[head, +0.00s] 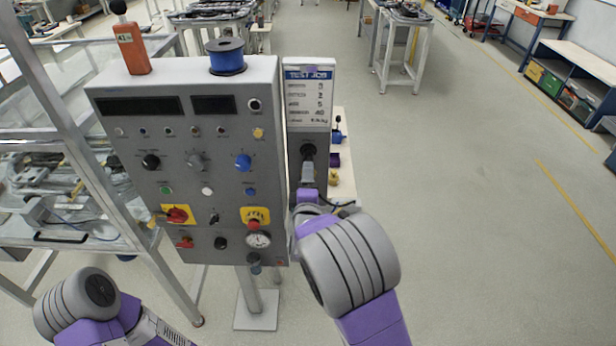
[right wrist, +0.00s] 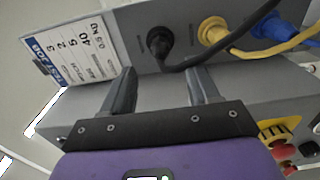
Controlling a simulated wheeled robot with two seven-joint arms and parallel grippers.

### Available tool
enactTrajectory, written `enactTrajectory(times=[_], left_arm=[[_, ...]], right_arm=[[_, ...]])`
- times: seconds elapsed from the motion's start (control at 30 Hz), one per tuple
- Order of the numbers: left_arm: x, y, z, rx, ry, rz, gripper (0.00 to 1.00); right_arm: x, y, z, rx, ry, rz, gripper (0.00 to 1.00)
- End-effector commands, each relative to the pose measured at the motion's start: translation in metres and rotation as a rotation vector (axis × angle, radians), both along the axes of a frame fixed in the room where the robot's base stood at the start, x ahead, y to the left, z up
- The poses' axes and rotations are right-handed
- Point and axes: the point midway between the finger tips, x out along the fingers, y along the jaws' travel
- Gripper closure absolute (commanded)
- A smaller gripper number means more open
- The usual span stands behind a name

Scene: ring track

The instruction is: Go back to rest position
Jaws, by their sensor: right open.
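My right gripper (right wrist: 160,82) is open in the right wrist view, its two dark fingers apart with nothing between them. A black plug (right wrist: 159,42) sits in a socket on the panel's side just beyond the fingertips, with a black cable running off to the right. In the head view my right gripper (head: 308,174) is at the right side of the grey control panel (head: 225,140), below the TEST JOB card (head: 308,90); my forearm hides part of it. My left arm shows at the bottom left, but its gripper is out of view.
A yellow plug (right wrist: 212,30) and a blue plug (right wrist: 268,22) with cables sit beside the black one. A blue spool (head: 226,57) and an orange device (head: 131,50) stand on the panel. A metal frame is at left. Open floor lies to the right.

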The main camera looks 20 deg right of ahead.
Motion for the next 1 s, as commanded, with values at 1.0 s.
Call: enactTrajectory(times=[1.0], left_arm=[[0.000, 0.000, -0.023, 0.000, 0.000, 0.000, 0.57]], right_arm=[[-0.209, 0.017, -0.367, 1.323, 0.841, -0.504, 0.40]])
